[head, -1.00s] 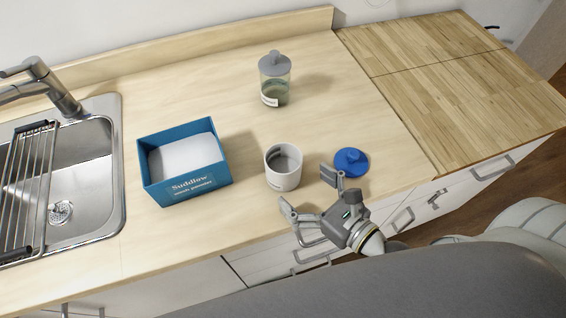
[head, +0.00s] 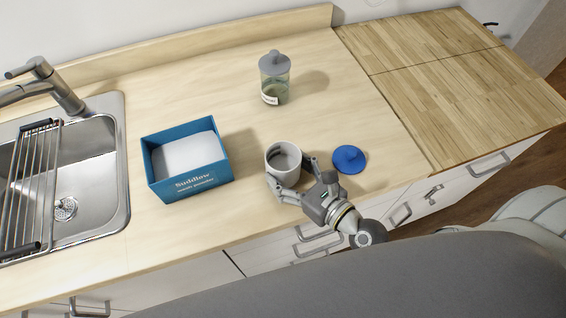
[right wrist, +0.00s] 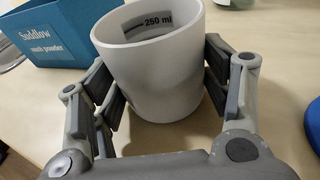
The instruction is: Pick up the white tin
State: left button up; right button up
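The white tin (head: 283,163) stands upright and open-topped near the front of the counter. In the right wrist view the white tin (right wrist: 160,75) shows "250 ml" on its inner wall. My right gripper (head: 290,173) has one finger on each side of the tin. In the right wrist view the fingers of my right gripper (right wrist: 163,85) lie at or very close to the tin's walls. I cannot tell whether they press on it. The tin's front base is partly hidden by the gripper. My left gripper is not in view.
A blue lid (head: 349,159) lies right of the tin, close to my right gripper. A blue Suddlow box (head: 190,185) stands left. A jar with a grey lid (head: 274,79) is farther back. The sink (head: 100,205) is at the far left.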

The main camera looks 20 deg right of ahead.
aim_at(296, 169)
jog(key=c, duration=0.6)
jog(key=shift+r, duration=0.15)
jog(key=shift+r, duration=0.45)
notch_tip(296, 169, up, 3)
jog(key=shift+s+f+p, duration=0.1)
jog(key=shift+f+p, duration=0.05)
jog(key=shift+p, duration=0.35)
jog(key=s+r+p, duration=0.1)
jog(key=s+r, duration=0.2)
jog(key=s, duration=0.1)
jog(key=s+r+p, duration=0.1)
jog(key=s+r, duration=0.2)
jog(key=s, duration=0.2)
jog(key=s+r+p, duration=0.2)
jog(key=s+r, duration=0.1)
jog(key=s, duration=0.1)
jog(key=shift+s+a+r, duration=0.1)
jog(key=shift+s+a, duration=0.1)
jog(key=shift+s, duration=0.1)
